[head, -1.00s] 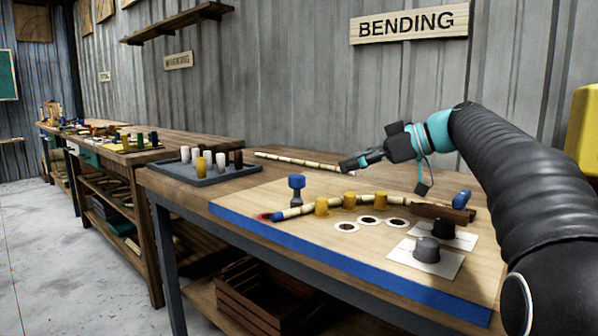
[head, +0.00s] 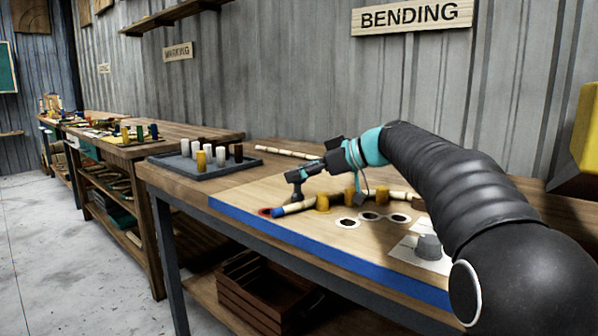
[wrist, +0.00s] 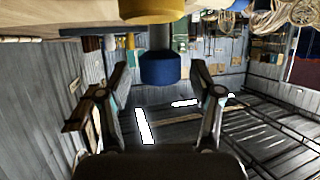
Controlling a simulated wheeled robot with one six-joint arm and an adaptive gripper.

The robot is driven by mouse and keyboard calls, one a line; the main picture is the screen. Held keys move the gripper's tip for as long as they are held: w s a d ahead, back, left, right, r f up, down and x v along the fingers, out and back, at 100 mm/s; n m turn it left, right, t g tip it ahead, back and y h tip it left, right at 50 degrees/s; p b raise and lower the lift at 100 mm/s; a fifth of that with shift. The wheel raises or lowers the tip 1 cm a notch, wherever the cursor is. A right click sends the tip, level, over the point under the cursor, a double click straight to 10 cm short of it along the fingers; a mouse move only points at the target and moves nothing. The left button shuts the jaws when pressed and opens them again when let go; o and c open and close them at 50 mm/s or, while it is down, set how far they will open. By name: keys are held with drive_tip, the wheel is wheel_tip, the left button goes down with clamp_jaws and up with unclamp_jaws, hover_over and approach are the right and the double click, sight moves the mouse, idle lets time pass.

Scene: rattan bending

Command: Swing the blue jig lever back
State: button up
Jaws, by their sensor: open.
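My gripper (head: 292,178) is low over the left end of the bending board in the head view, open around a blue-capped grey post. In the wrist view the blue cap (wrist: 161,69) is between my two open fingers (wrist: 160,92), with a gap on each side. In the head view the cap is hidden by my gripper; the grey post (head: 297,194) shows below it. A pale rattan pole (head: 295,207) with a blue left end runs past the post, along yellow pegs (head: 322,201). A second blue handle, seen earlier at the board's right, is hidden behind my arm.
White-ringed holes (head: 348,222) lie in front of the rattan. A grey knob (head: 428,246) stands on a white card near my forearm. A tray (head: 205,163) with several coloured pegs is at the left. A loose pole (head: 286,152) lies behind. The board's blue front edge (head: 330,260) is clear.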

drive_tip(key=shift+w+a+f, duration=0.1)
drive_tip(key=shift+a, duration=0.2)
clamp_jaws()
drive_tip(key=shift+d, duration=0.1)
